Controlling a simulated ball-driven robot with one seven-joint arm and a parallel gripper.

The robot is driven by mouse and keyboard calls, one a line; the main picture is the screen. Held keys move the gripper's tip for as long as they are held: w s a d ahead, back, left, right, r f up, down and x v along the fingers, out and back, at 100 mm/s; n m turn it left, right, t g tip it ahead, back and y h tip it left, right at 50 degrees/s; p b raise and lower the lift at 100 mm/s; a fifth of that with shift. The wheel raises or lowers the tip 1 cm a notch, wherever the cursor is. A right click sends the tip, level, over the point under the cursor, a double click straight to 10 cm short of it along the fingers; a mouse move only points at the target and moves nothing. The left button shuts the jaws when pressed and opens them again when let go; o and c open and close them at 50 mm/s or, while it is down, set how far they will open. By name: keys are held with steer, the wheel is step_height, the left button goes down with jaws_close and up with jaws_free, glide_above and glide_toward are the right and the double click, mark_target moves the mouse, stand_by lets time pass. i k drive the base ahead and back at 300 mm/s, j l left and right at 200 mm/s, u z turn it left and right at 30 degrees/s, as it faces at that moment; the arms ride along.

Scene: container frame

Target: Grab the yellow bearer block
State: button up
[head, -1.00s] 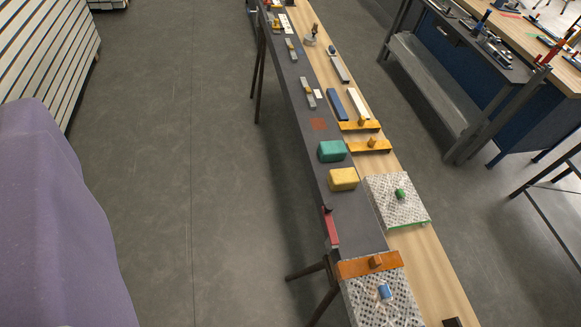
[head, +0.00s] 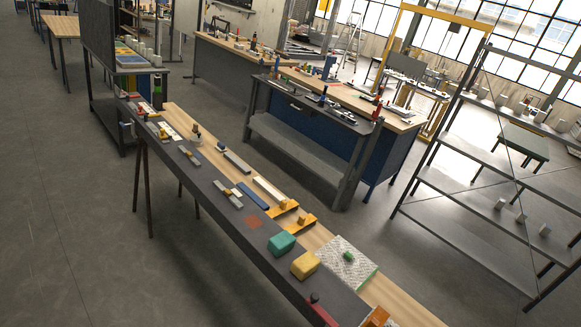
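The yellow bearer block (head: 305,265) is a small rounded block on the dark strip of a long narrow bench (head: 205,203), toward the near end. A similar green block (head: 281,243) sits just behind it, up and to the left. A patterned plate with a green knob (head: 348,255) lies to its right on the wooden strip. My gripper is not in view, so its opening and its distance from the block do not show.
A red item (head: 322,314) and an orange piece (head: 377,317) lie at the bench's near end. Blue workbenches (head: 335,155) stand behind, and a grey shelf rack (head: 465,195) stands at the right. Open floor (head: 70,230) lies to the left.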

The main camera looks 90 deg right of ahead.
mark_target(303, 267)
steer(key=i+l+z, duration=0.1)
steer(key=i+z, duration=0.15)
steer(key=z, duration=0.2)
steer(key=i+z, duration=0.3)
steer(key=z, duration=0.2)
steer(key=i+j+z, duration=0.1)
steer(key=i+z, duration=0.15)
steer(key=z, duration=0.2)
steer(key=i+l+z, duration=0.15)
steer(key=z, duration=0.25)
steer(key=i+z, duration=0.6)
steer(key=z, duration=0.15)
steer(key=i+j+z, duration=0.1)
steer(key=i+z, duration=0.15)
steer(key=z, duration=0.15)
